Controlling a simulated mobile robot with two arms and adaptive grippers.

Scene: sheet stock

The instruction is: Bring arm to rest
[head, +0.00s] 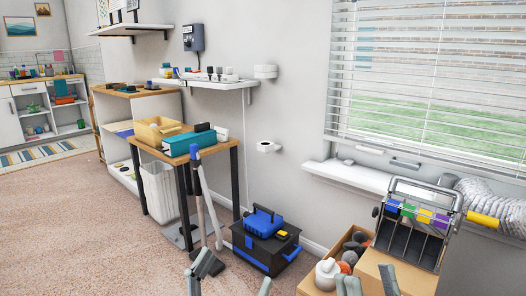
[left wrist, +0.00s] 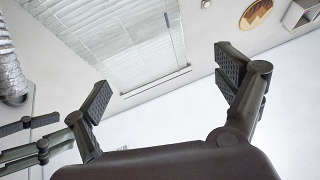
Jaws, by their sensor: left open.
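My left gripper (head: 234,280) is at the bottom edge of the head view, its two fingertips well apart with nothing between them. In the left wrist view the same gripper (left wrist: 164,88) is open and empty, with the blinds and wall behind it. My right gripper (head: 368,284) is at the bottom edge of the head view, right of the left one. Its fingertips are apart, in front of a cardboard box. Parts of it also show at the left of the left wrist view. Most of both arms is out of view.
A black toolbox (head: 262,247) with blue parts stands on the floor by the wall. A small table (head: 188,155) holds a teal case (head: 189,143). Cardboard boxes (head: 392,271) and a rack with coloured tabs (head: 416,220) are at right. The carpet (head: 85,235) at left is clear.

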